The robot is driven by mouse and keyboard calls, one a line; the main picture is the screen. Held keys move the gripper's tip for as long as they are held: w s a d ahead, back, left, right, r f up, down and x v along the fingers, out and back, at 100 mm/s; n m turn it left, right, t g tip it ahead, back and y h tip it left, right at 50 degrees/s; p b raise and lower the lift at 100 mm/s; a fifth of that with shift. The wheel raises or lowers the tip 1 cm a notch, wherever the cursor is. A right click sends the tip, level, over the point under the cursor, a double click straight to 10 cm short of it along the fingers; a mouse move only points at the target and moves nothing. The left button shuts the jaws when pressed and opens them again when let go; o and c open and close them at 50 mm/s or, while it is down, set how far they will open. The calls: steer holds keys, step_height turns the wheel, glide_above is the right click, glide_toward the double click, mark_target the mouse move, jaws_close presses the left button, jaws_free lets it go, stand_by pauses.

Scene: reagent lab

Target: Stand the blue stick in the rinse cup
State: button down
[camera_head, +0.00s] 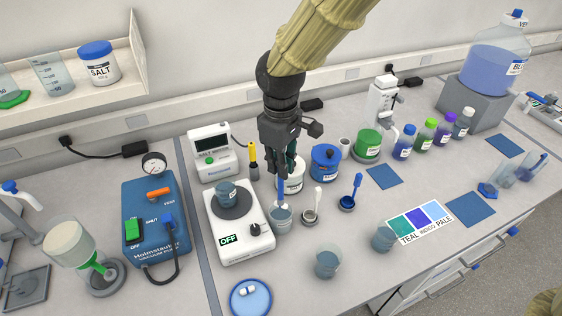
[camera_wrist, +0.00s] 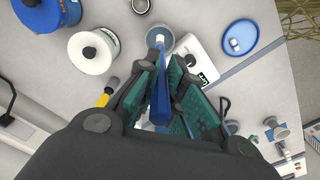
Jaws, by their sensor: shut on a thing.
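My gripper (camera_head: 281,178) points down over the bench, shut on the blue stick (camera_head: 280,190). In the wrist view the blue stick (camera_wrist: 160,95) runs between the green finger pads of my gripper (camera_wrist: 165,105). A clear cup with grey-blue liquid (camera_head: 281,219), seemingly the rinse cup, stands right below, beside the hotplate. The stick's lower end meets the cup's rim area in the head view.
The hotplate (camera_head: 245,246) with a beaker (camera_head: 228,193) is close on the left. Small pots with a white spoon (camera_head: 317,198) and a blue spoon (camera_head: 356,188) stand on the right. Lidded tubs (camera_head: 325,163) are behind. Another beaker (camera_head: 327,264) and a blue dish (camera_head: 239,305) are in front.

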mark_target(281, 198)
steer(key=shift+f, duration=0.15)
stand_by(0.3)
steer(key=shift+f+b, duration=1.4)
steer(key=shift+f, duration=2)
steer(key=shift+f+b, duration=0.3)
steer(key=shift+f, duration=0.65)
steer(key=c, duration=1.5)
jaws_free()
steer(key=shift+o, duration=0.2)
